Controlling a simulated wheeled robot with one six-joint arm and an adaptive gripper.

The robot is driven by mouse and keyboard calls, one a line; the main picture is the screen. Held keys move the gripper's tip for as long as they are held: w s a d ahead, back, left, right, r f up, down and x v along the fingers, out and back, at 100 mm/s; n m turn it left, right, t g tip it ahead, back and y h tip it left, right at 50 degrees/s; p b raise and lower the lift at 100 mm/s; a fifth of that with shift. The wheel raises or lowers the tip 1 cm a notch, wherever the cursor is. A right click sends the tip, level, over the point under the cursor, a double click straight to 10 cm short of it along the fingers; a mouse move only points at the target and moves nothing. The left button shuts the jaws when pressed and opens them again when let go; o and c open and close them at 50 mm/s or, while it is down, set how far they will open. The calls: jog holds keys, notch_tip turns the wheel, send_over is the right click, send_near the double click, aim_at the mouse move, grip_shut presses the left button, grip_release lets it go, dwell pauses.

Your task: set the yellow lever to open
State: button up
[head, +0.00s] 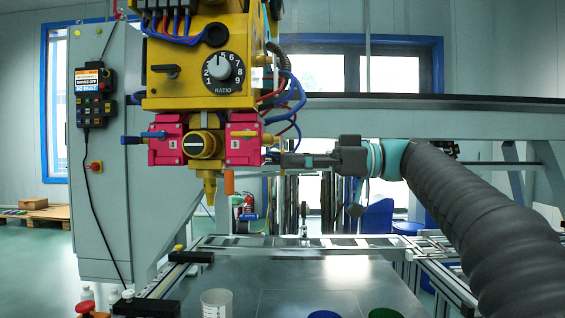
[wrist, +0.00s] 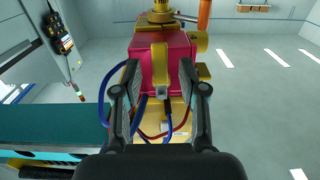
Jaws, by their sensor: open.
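The yellow lever (wrist: 159,62) stands in front of a red-pink valve block (wrist: 128,82) in the wrist view. My gripper (wrist: 160,76) is open, with one finger on each side of the lever and a visible gap to both. In the head view my gripper (head: 274,158) comes from the right, beside the right pink block (head: 240,152). The lever (head: 246,133) shows there as a small yellow bar on that block. Any lettering for its positions is too small to read.
A left pink block (head: 165,152) carries a blue-handled lever (head: 143,138). A yellow nozzle (head: 210,190) and an orange handle (head: 229,182) hang below. Blue and red hoses (head: 290,95) loop close to my gripper. A white cup (head: 216,303) stands on the table.

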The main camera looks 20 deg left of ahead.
jog(key=shift+x, duration=1.15)
grip_shut()
